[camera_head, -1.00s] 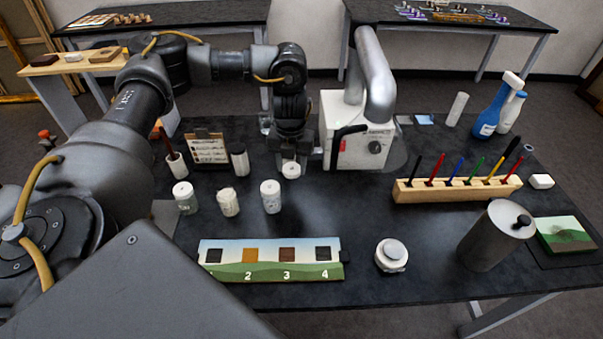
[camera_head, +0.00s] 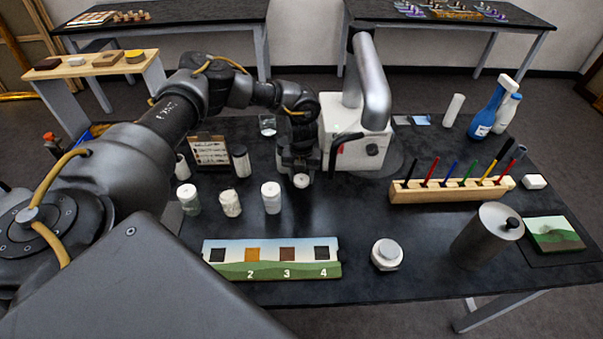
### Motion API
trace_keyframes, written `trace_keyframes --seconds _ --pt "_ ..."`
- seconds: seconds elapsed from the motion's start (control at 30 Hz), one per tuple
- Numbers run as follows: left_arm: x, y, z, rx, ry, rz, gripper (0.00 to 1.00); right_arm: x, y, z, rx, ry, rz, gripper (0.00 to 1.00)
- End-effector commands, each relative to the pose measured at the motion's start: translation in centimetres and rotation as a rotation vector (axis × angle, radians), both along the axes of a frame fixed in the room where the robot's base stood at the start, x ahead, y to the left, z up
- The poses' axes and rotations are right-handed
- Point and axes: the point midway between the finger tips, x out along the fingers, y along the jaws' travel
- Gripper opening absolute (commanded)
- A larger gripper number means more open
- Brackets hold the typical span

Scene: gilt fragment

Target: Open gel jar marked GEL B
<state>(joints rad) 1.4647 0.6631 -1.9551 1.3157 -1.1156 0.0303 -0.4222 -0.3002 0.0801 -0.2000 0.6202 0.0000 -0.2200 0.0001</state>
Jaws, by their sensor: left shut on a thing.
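Three small white jars stand upright in a row left of centre: a left jar (camera_head: 189,199), a middle jar (camera_head: 230,204) and a right jar (camera_head: 271,199). Their labels are too small to read, so I cannot tell which is GEL B. My left gripper (camera_head: 300,177) points down behind and to the right of the right jar. It is shut on a small white round piece (camera_head: 301,181). The fingers hide most of it; I cannot tell whether it is a jar or only a lid, or whether it touches the table. My right gripper is not in view.
A numbered swatch board (camera_head: 270,271) and a round white container (camera_head: 387,254) lie in front. A white machine with a metal arm (camera_head: 355,150) stands close right of the gripper. A pen rack (camera_head: 450,193) and a grey canister (camera_head: 484,238) stand right. The middle table is clear.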

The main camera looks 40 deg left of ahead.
Motion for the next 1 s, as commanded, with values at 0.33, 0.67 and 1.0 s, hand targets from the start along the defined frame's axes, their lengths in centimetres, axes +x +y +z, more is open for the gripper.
trace_keyframes --seconds 0.33,0.67,1.0 --pt "0.0 0.0 -0.4 0.000 0.000 0.000 0.49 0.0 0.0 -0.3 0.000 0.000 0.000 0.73" --pt "0.0 0.0 -0.3 0.000 0.000 0.000 0.68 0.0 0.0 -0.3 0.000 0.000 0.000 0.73" --pt "0.1 0.0 2.6 -0.002 -0.005 -0.001 0.68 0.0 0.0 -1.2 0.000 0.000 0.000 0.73"
